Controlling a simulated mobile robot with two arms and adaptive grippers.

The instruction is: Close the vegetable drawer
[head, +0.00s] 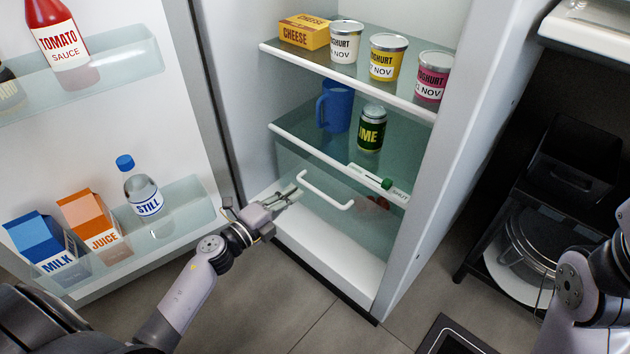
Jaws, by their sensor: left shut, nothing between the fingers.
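The vegetable drawer (323,212) sits at the bottom of the open fridge, below the lower glass shelf. Its front is clear, with a white bar handle (325,190). Red items show dimly inside it at the right. I cannot tell exactly how far the drawer stands out. My left gripper (294,192) is shut and empty, at the left end of the handle and close to the drawer front. I cannot tell whether it touches. My right arm (585,285) shows at the right edge; its gripper is out of the picture.
The fridge door (110,160) stands open at the left, holding a water bottle (140,188) and cartons. Shelves above the drawer hold a blue mug (334,106), a can (370,128) and yoghurts. A dark rack (545,220) stands right of the fridge.

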